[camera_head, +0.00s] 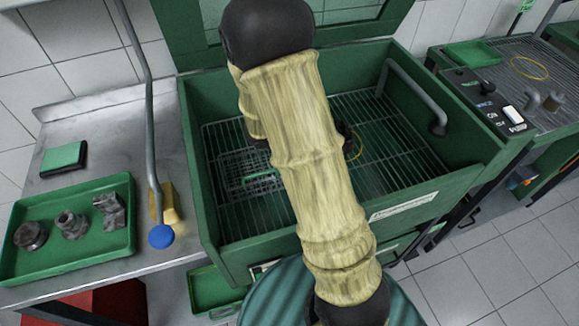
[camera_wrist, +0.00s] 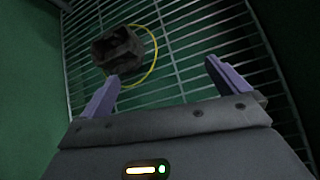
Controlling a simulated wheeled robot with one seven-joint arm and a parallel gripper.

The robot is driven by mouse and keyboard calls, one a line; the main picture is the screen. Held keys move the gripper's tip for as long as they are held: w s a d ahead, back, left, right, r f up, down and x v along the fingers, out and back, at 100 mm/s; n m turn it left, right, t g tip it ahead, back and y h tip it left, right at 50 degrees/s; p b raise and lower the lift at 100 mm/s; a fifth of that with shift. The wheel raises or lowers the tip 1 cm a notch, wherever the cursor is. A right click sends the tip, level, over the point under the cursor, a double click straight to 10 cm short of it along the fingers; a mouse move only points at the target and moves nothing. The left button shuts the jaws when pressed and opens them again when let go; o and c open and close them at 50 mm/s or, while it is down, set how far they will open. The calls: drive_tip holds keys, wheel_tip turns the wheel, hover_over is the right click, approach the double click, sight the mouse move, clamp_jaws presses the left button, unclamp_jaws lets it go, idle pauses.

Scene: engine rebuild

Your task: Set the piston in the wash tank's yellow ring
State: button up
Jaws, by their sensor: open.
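In the wrist view a dark piston (camera_wrist: 118,50) sits on the wire grate inside the wash tank. The yellow ring (camera_wrist: 152,70) lies around it on the grate, with the piston toward the ring's left part; I cannot tell whether all of its base is inside. My gripper (camera_wrist: 160,78) is open and empty, its two fingers apart, just short of the piston and ring. In the head view my sleeved arm reaches into the green wash tank (camera_head: 235,254) and hides the gripper and most of the ring (camera_head: 355,146).
A wire basket (camera_head: 245,170) stands in the tank's left part. Another yellow ring (camera_head: 529,67) lies at right.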

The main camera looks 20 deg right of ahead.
drive_tip(key=s+a+r+m+t+y, duration=0.1)
drive_tip(key=s+a+r+m+y, duration=0.2)
drive_tip(key=a+m, duration=0.3)
drive_tip(key=s+a+r+m+t+y, duration=0.1)
drive_tip(key=s+a+r+m+y, duration=0.2)
drive_tip(key=m, duration=0.6)
drive_tip(key=s+a+y, duration=0.2)
drive_tip(key=a+y, duration=0.1)
drive_tip(key=shift+a, duration=0.4)
